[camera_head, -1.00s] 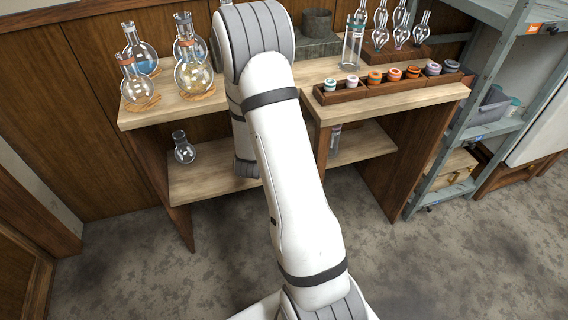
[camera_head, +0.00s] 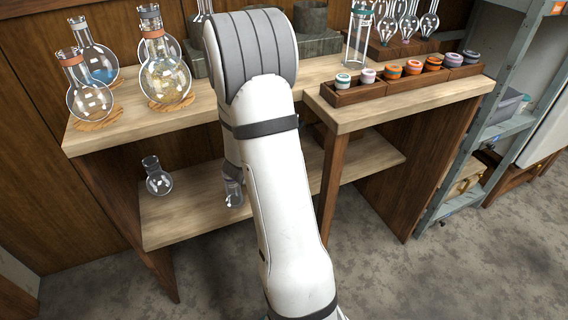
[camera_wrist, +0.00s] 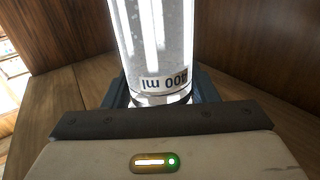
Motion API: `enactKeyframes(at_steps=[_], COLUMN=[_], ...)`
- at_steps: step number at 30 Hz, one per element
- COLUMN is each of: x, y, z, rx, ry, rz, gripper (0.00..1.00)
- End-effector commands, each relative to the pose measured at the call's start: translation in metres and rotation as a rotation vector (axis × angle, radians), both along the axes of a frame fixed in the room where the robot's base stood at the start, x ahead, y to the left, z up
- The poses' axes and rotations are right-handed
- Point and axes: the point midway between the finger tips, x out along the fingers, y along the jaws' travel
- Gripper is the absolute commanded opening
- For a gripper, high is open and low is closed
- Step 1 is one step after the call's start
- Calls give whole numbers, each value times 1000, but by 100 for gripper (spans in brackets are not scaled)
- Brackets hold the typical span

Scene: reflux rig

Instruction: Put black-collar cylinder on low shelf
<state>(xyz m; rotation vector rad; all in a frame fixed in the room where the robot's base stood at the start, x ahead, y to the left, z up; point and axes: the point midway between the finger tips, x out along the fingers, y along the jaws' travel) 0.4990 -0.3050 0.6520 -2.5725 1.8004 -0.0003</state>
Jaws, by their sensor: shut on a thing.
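In the wrist view my gripper (camera_wrist: 160,96) is shut on a clear glass cylinder (camera_wrist: 155,40) with a white "400 ml" label that reads upside down. A dark band shows round the cylinder near the jaws; I cannot clearly tell whether it is the black collar. The cylinder's far end is out of frame. In the head view my arm hides my gripper. A small part of clear glassware (camera_head: 233,192) shows beside my arm over the low shelf; I cannot tell whether it is the held cylinder. The low shelf (camera_head: 195,212) is pale wood under the bench.
A small round flask (camera_head: 157,180) stands on the low shelf's left. Larger flasks (camera_head: 90,97) and a teal-collared cylinder (camera_head: 358,38) stand on the benchtop. A rack of coloured caps (camera_head: 400,80) lies along the right edge. A bench upright (camera_head: 332,180) stands right of my arm.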

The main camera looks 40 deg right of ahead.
Motion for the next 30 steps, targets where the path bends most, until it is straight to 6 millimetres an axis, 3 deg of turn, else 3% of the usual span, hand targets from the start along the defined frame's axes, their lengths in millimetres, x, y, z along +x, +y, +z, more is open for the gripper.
enactKeyframes(at_steps=[1, 4, 16, 29, 30], x=[0, 0, 1, 1, 1], y=[0, 0, 1, 1, 1], z=[-15, -34, -80, -86, -85], rx=[0, -1, -2, -2, -1], ry=[2, 3, 2, -1, 0], rz=[0, 0, 3, 4, 4], gripper=[1, 1, 1, 1, 56])
